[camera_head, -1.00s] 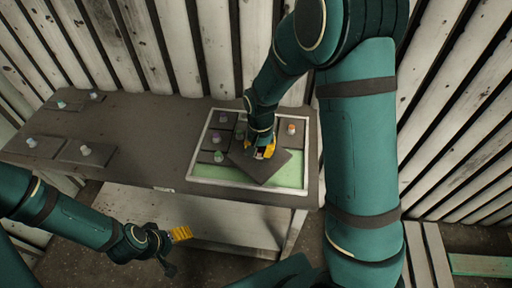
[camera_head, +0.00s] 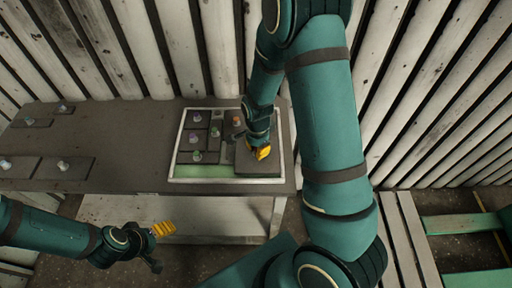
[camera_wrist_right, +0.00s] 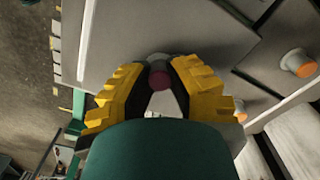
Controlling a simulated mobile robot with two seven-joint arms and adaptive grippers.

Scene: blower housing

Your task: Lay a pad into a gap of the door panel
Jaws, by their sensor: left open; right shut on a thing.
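The door panel (camera_head: 172,158) is a white-framed tray with a green floor, on the table at the back. Several dark grey pads with knobs lie in it. My right gripper (camera_head: 262,152) is shut on the knob (camera_wrist_right: 159,78) of a grey pad (camera_head: 258,169) at the panel's lower right corner. The pad's edges run about parallel to the frame; I cannot tell whether it rests on the floor. In the right wrist view the pad (camera_wrist_right: 190,32) spreads beyond the fingers. My left gripper (camera_head: 164,229) is open and empty, in front of the table.
A bare green gap (camera_head: 205,171) shows along the panel's lower left. A pad with an orange knob (camera_wrist_right: 298,63) lies beside the held one. More knobbed pads (camera_head: 62,167) lie on the table's left part. A slatted wall stands close behind the table.

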